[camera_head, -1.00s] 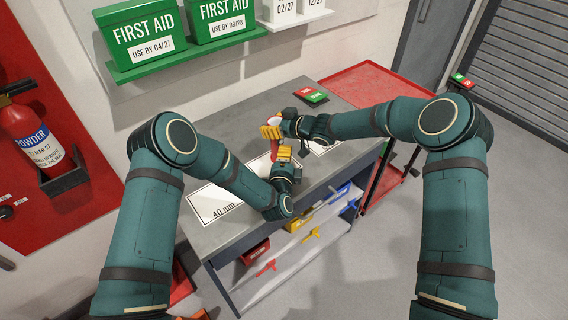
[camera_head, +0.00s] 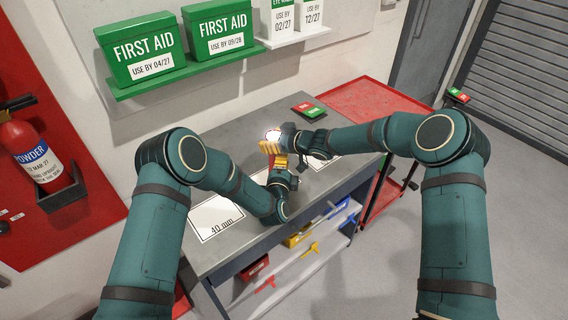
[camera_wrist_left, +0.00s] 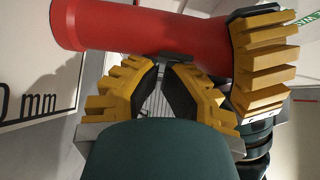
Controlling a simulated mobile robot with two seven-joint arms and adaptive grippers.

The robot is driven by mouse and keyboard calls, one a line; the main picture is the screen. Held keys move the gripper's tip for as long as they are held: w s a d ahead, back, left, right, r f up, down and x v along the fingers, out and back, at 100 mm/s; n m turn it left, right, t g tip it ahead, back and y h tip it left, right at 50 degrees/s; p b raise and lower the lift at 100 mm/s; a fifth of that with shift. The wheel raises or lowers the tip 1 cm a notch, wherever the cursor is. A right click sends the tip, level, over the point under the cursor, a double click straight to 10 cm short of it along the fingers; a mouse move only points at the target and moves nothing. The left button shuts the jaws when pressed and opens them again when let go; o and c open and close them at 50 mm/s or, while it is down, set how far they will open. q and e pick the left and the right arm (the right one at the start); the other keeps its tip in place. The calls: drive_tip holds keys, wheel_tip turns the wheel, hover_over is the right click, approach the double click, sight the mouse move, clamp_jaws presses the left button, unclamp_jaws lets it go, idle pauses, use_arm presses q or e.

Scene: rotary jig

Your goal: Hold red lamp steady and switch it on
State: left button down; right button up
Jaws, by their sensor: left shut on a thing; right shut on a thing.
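The red lamp (camera_wrist_left: 140,28) is a red tube that runs across the top of the left wrist view. In the head view its head (camera_head: 273,135) shows bright white, as if lit, above the yellow fingers. My left gripper (camera_wrist_left: 162,66) is shut on the lamp's body, with a small dark piece between its fingertips. My right gripper (camera_head: 271,147) is shut around the lamp near its head; its yellow fingers (camera_wrist_left: 262,62) also show at the right of the left wrist view. Most of the body is hidden in the head view.
The lamp is held above the grey workbench (camera_head: 225,255), which has a white sheet marked 40 mm (camera_head: 216,222). A red and green switch box (camera_head: 309,110) lies at the bench's back right. A red cart (camera_head: 370,98) stands to the right. Green first aid boxes (camera_head: 140,48) are on a wall shelf.

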use_arm(q)
drive_tip(key=shift+w+a+r, duration=0.1)
drive_tip(key=shift+w+a, duration=0.05)
drive_tip(key=shift+a, duration=0.2)
use_arm(e)
drive_tip(key=shift+s+f, duration=0.1)
drive_tip(key=shift+f, duration=0.1)
use_arm(q)
drive_tip(key=s, duration=0.6)
drive_tip(key=s+a, duration=0.1)
drive_tip(key=s, duration=0.3)
drive_tip(key=shift+a, duration=0.1)
use_arm(e)
drive_tip(key=shift+r, duration=0.1)
drive_tip(key=o, duration=1.4)
